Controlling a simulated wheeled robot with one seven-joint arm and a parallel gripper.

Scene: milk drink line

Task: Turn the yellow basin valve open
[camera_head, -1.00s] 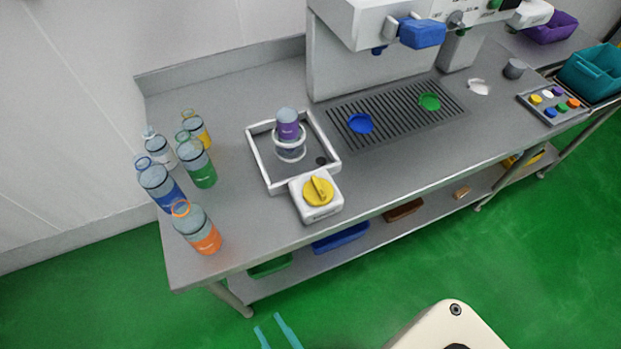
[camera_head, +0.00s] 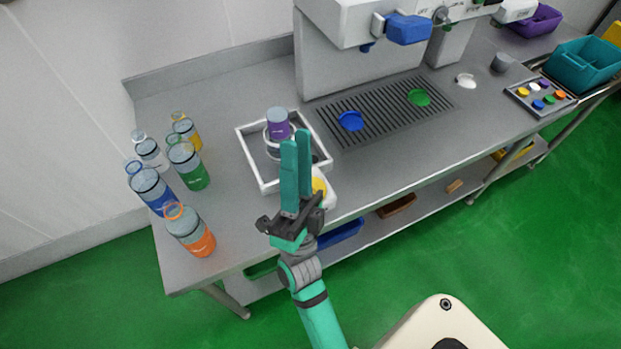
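The yellow basin valve (camera_head: 319,188) is a round knob on a white block at the front right corner of the basin. My gripper partly hides it. The basin (camera_head: 251,163) is a square white-rimmed frame on the grey counter, with a purple-banded bottle (camera_head: 278,126) standing in a clear ring inside it. My gripper (camera_head: 296,139) points up in the picture, with two long teal fingers parallel and a narrow gap between them. Nothing shows between the fingers. They overlap the basin in the view, just left of the valve; I cannot tell whether they touch anything.
Several bottles, including an orange one (camera_head: 191,231) and a green one (camera_head: 189,165), stand at the counter's left. A white machine (camera_head: 330,70) with a drip grate (camera_head: 384,112) stands behind right. A button panel (camera_head: 540,97) is far right. The counter between basin and bottles is clear.

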